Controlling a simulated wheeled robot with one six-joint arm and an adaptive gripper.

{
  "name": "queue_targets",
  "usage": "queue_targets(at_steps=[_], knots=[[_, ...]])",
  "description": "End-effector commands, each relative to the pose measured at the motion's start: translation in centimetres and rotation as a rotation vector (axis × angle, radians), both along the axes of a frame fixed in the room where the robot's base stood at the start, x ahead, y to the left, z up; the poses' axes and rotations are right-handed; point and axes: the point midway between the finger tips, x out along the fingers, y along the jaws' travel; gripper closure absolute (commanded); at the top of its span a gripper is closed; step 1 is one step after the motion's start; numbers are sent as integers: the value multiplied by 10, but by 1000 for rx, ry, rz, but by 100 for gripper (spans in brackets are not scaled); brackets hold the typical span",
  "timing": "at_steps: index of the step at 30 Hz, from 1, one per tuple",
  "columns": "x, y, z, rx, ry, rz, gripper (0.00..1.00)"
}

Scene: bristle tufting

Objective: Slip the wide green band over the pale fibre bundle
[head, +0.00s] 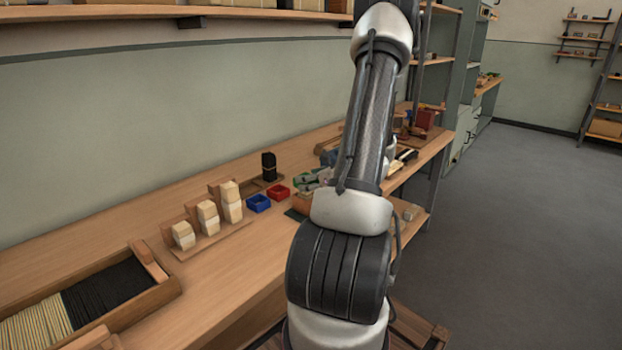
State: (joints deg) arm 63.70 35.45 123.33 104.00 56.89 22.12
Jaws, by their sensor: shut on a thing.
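My gripper is not visible; my own arm stands in front of the right part of the bench and hides what is behind it. Several pale blocks or bundles stand on a stepped wooden rack, a short one (183,235), a middle one (208,216) and a tall one (231,203). Pale striped fibres (38,324) lie in a wooden tray at the lower left. Small green items (303,180) lie on the bench just left of my arm; I cannot tell whether the wide green band is among them.
Black fibres (105,292) share the wooden tray (165,291). A blue bin (259,204) and a red bin (278,193) sit right of the rack. A dark upright bundle (269,168) stands behind them. A shelf (130,15) runs above. The bench front (225,290) is bare.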

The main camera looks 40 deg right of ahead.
Motion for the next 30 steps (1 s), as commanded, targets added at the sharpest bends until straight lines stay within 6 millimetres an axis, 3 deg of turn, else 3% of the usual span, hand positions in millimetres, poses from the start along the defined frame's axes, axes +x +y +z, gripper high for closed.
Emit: queue_targets(at_steps=[30], knots=[[0,0,-28,0,0,0,56]])
